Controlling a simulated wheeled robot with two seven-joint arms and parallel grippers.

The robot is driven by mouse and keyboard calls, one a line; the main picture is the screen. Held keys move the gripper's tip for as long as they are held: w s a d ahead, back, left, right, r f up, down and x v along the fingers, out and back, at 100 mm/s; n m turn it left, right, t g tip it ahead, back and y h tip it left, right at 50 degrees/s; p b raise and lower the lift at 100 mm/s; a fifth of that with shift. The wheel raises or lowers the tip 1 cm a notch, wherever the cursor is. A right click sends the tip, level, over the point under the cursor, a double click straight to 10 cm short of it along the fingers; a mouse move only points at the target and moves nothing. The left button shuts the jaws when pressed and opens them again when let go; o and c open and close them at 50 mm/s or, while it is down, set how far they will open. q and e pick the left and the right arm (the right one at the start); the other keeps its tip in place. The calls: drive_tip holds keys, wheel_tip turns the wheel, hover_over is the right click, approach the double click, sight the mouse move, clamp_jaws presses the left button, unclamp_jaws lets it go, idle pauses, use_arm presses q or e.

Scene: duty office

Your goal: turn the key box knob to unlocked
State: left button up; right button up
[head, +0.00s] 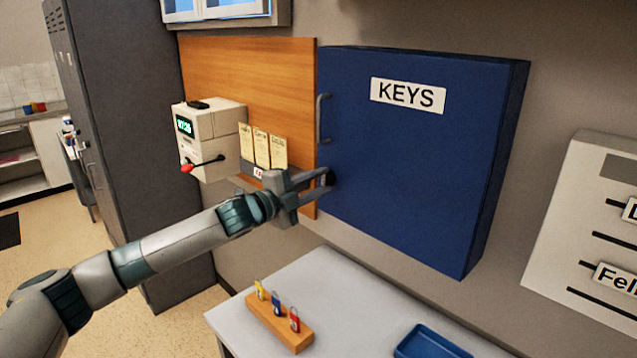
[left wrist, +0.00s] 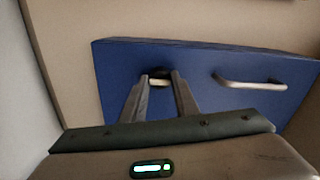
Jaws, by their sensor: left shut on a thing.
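The blue key box (head: 415,165) hangs on the wall with a white KEYS label and a grey bar handle (head: 323,119) on its left side. Its small dark knob (head: 330,177) sits below the handle, near the left edge. My left gripper (head: 325,180) reaches the knob and is shut on it. In the left wrist view the two fingers (left wrist: 160,82) close around the knob, with a pale strip showing between them. The box (left wrist: 215,62) and its handle (left wrist: 249,83) also show there. The fingers hide part of the knob, and I cannot read its setting. My right gripper is not in view.
A time clock (head: 212,140) with a red-tipped lever and several cards (head: 262,148) are on the wooden board, left of the box. Below is a table (head: 340,290) with a wooden block (head: 279,322) of padlocks and a blue tray (head: 428,343). A dark cabinet (head: 125,130) stands left.

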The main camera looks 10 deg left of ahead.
use_arm(q)
drive_tip(key=o, duration=1)
drive_tip(key=shift+o, duration=0.2)
drive_tip(key=shift+s+a+f, duration=0.1)
drive_tip(key=shift+s+a, duration=0.2)
drive_tip(key=shift+s, duration=0.05)
drive_tip(key=b+v, duration=0.6)
drive_tip(key=v, duration=1)
drive_tip(key=shift+s, duration=0.3)
drive_tip(key=shift+a, duration=0.1)
